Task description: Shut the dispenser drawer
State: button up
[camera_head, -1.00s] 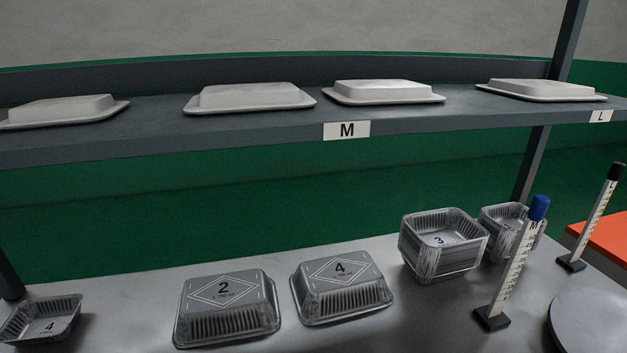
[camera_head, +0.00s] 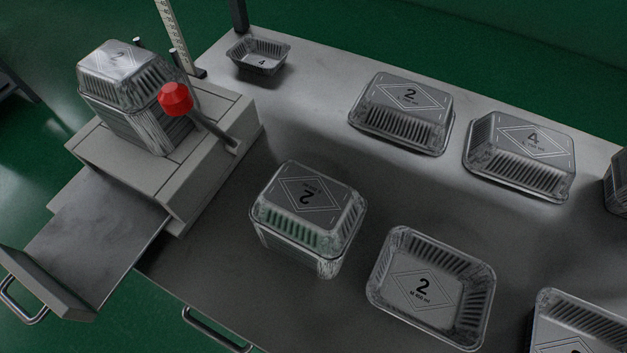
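The dispenser (camera_head: 184,200) is a pale grey box at the left end of the metal table. Its drawer (camera_head: 92,236) is pulled out toward the lower left, showing a flat dark tray. The drawer has an upright front panel (camera_head: 45,285) with a metal bar handle (camera_head: 22,304). The drawer looks empty and hangs out past the table's edge. A stack of foil trays (camera_head: 130,95) marked 2 stands upside down on top of the dispenser. My gripper is not in view.
A red knob (camera_head: 175,98) on a rod stands beside the stack. An inverted foil stack (camera_head: 308,215) and an upright foil tray (camera_head: 432,285) are on the table. Several more trays lie farther right. Another handle (camera_head: 216,331) shows at the table's front. Green floor is free left of the drawer.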

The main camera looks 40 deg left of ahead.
aim_at(92, 243)
jog(key=u, duration=2.1)
jog(key=k+u, duration=0.15)
jog(key=k, duration=0.5)
